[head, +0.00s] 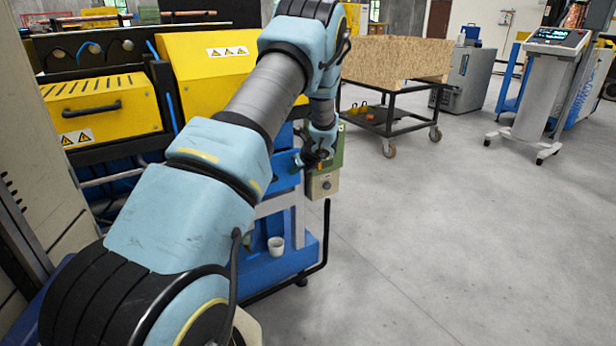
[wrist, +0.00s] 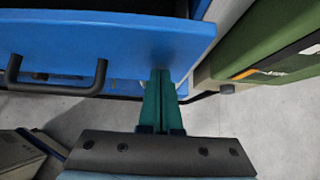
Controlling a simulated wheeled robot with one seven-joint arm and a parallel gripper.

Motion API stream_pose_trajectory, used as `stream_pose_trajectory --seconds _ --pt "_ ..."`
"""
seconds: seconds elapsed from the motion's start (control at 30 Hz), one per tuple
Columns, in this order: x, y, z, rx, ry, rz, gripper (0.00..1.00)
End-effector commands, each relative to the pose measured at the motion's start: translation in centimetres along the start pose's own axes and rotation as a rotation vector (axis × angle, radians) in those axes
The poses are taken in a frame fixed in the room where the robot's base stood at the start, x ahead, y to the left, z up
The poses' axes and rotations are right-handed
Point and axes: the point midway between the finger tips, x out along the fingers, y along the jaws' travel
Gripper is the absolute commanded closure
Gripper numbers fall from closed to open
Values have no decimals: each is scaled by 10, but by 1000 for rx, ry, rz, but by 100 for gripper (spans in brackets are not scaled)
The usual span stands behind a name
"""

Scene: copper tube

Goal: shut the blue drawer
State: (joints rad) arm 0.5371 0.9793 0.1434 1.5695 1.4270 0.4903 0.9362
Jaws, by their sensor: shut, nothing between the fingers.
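The blue drawer (wrist: 110,38) fills the upper left of the wrist view. Its black bar handle (wrist: 58,88) sticks out on the left. My gripper (wrist: 160,74) is shut and empty, its teal fingers side by side. The fingertips are at the drawer's near edge, close to its right corner and to the right of the handle. I cannot tell whether they touch it. In the head view my gripper (head: 316,160) is beside the blue machine stand, and my arm hides most of the drawer. How far the drawer stands out is not clear.
A green box (wrist: 265,45) with a dark knob is close to the right of the fingers. A white cup (head: 276,246) stands on the blue base. A cart (head: 390,116) is farther back.

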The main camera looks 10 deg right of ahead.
Motion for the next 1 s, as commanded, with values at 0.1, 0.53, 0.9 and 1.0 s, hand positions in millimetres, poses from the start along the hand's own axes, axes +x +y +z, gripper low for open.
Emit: stream_pose_trajectory --seconds 0.1,0.53,0.9,1.0 --pt "14 1 18 -1 -1 2 100" --pt "31 1 32 -1 -3 1 100" --pt "30 0 33 -2 -7 1 100" --pt "25 -4 28 -1 -5 1 100"
